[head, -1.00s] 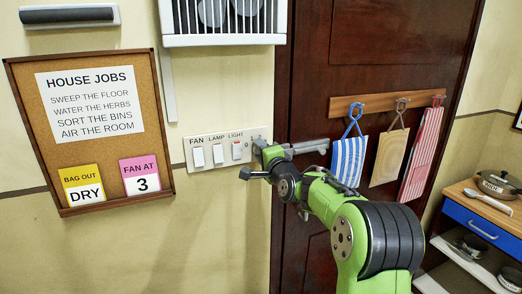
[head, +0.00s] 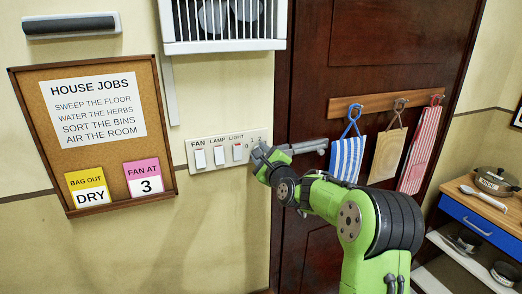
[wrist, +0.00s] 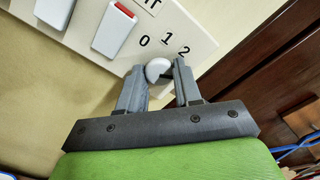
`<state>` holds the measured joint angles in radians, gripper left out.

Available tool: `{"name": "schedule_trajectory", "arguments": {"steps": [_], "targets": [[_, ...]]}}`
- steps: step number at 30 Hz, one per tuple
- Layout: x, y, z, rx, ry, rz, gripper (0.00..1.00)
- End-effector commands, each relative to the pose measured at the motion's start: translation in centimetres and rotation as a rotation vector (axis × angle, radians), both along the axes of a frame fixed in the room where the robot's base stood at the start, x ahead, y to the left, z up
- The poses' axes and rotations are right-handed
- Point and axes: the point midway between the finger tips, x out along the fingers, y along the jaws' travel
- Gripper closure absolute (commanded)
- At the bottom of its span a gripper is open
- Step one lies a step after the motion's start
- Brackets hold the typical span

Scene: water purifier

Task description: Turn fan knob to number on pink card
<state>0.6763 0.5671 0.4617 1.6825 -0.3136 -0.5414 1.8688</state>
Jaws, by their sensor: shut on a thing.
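The pink card (head: 143,178) on the cork board reads "FAN AT 3". The fan knob (wrist: 158,69) is a small white round knob on the right part of the white switch panel (wrist: 185,20). The numbers 0, 1 and 2 show around it in the wrist view; any further number is hidden, and the knob's pointer is not clear. My gripper (wrist: 160,76) has its two grey fingers on either side of the knob, shut on it. In the head view my gripper (head: 258,158) covers the knob.
Rocker switches for fan (head: 200,159), lamp and light sit left of the knob. A brown door (head: 400,45) is right of the panel, with hanging cloths (head: 347,158) near my arm. A vent unit (head: 225,45) is above. The wall below the panel is clear.

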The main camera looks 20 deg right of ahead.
Motion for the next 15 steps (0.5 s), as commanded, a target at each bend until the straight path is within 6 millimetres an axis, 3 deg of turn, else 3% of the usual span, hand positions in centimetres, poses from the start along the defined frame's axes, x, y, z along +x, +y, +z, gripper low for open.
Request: {"name": "schedule_trajectory", "arguments": {"steps": [15], "targets": [[-0.03, -0.07, -0.34, 0.088, 0.007, -0.001, 0.97]]}}
